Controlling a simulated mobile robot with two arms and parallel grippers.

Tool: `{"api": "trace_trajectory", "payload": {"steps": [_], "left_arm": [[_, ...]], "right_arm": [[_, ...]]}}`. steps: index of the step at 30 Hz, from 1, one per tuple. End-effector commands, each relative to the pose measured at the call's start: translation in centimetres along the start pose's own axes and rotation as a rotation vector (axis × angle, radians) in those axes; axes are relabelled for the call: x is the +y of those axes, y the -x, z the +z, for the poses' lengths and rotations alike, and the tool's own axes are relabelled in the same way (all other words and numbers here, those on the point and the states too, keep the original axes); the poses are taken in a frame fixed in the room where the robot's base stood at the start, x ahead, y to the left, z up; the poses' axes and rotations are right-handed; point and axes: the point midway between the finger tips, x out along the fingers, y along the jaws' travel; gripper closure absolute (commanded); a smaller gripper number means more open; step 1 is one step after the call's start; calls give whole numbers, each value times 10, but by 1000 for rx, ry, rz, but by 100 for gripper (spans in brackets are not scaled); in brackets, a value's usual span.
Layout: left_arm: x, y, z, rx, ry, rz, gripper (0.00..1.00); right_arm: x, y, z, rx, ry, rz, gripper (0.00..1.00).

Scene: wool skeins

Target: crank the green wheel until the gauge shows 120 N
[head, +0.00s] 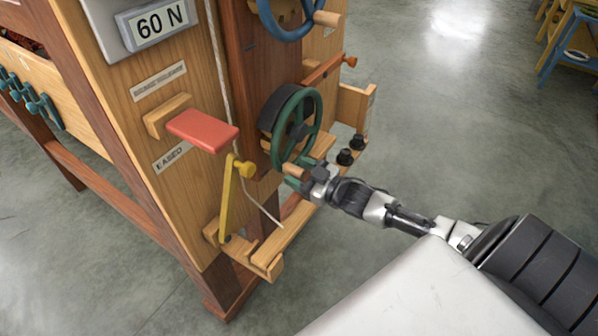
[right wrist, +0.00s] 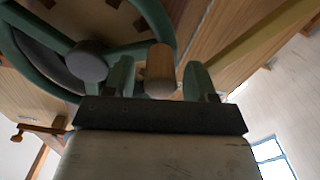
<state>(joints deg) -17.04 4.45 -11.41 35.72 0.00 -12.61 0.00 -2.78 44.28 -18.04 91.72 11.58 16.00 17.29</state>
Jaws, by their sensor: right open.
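The green wheel (head: 297,129) is mounted on the side of the wooden machine, and its rim and dark hub fill the upper left of the right wrist view (right wrist: 86,62). Its wooden crank handle (right wrist: 159,70) is at the lower part of the wheel. My right gripper (head: 294,180) is open at the handle; in the right wrist view its two green fingers (right wrist: 157,79) stand on either side of the handle with gaps visible. The gauge (head: 161,22) at the upper left reads 60 N. My left gripper is not in view.
A blue wheel (head: 285,18) sits above the green one. A red paddle (head: 203,130) and a yellow lever (head: 230,200) stick out at the left. Black knobs (head: 345,157) are on a ledge right of the wheel. Open grey floor lies to the right.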

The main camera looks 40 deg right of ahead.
Motion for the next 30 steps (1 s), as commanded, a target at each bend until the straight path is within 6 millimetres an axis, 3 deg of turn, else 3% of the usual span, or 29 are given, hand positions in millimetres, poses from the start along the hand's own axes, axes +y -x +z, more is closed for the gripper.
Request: {"api": "trace_trajectory", "payload": {"steps": [5,16,23,30], "left_arm": [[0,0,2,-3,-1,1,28],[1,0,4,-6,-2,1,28],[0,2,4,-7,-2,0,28],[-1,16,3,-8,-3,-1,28]], "right_arm": [[0,0,0,0,0,0,46],[0,0,0,0,0,0,100],[0,0,-2,0,-7,0,100],[-1,0,-12,1,-85,-1,100]]}}
